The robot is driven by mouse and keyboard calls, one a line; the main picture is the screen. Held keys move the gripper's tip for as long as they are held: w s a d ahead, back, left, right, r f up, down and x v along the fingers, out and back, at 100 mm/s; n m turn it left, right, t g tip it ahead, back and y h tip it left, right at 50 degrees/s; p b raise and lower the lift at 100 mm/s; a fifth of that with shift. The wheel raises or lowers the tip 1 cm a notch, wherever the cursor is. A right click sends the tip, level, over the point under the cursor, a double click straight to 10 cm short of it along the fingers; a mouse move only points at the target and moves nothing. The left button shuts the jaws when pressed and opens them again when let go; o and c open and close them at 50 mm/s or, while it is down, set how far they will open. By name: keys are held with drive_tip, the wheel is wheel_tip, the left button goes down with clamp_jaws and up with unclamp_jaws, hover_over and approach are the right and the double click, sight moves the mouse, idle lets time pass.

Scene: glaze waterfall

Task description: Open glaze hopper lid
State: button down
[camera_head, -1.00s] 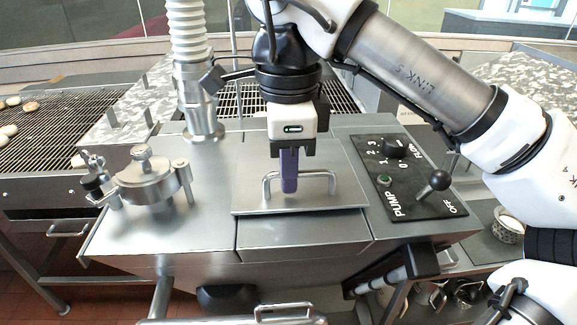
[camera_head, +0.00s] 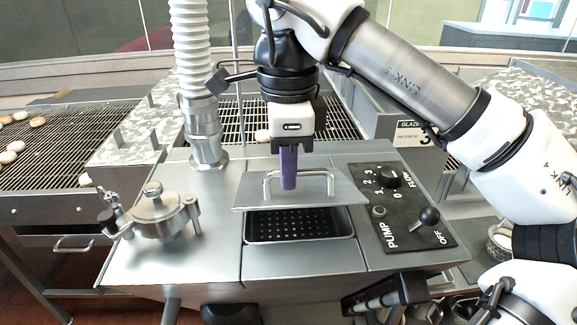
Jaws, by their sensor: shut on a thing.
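The glaze hopper lid (camera_head: 325,190) is a flat steel plate with a bar handle (camera_head: 268,186) on top. It is raised above the hopper top. Below its front edge, the hopper opening (camera_head: 300,225) shows a dark perforated screen. The lid hides the back of the opening. My gripper (camera_head: 288,186) points down at the middle of the handle, its purple fingers shut on the handle. The fingers hide the part of the handle between them.
The pump panel (camera_head: 405,208) with a knob and lever is right of the opening. A round clamped steel pot (camera_head: 160,217) stands at the left. A ribbed white hose (camera_head: 190,50) rises behind. Wire conveyors with pastries (camera_head: 12,147) lie at the back left.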

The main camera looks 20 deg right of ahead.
drive_tip(key=shift+w+d+r+p, duration=0.15)
drive_tip(key=shift+w+r+p, duration=0.5)
drive_tip(key=shift+r+p, duration=0.2)
drive_tip(key=shift+w+d+r+p, duration=0.2)
drive_tip(key=shift+w+r+p, duration=0.3)
drive_tip(key=shift+w, duration=0.1)
drive_tip(key=shift+w+d+r+p, duration=0.15)
drive_tip(key=shift+w+r+p, duration=0.3)
drive_tip(key=shift+w, duration=0.1)
drive_tip(key=w+d, duration=0.2)
drive_tip(key=w, duration=0.5)
drive_tip(key=w+d+r, duration=0.1)
drive_tip(key=w+d, duration=0.1)
drive_tip(key=w, duration=0.6)
drive_tip(key=shift+w+d+r, duration=0.15)
drive_tip(key=shift+w+d, duration=0.05)
drive_tip(key=shift+d, duration=0.05)
drive_tip(key=c, duration=1.3)
unclamp_jaws()
drive_tip(key=shift+r, duration=0.1)
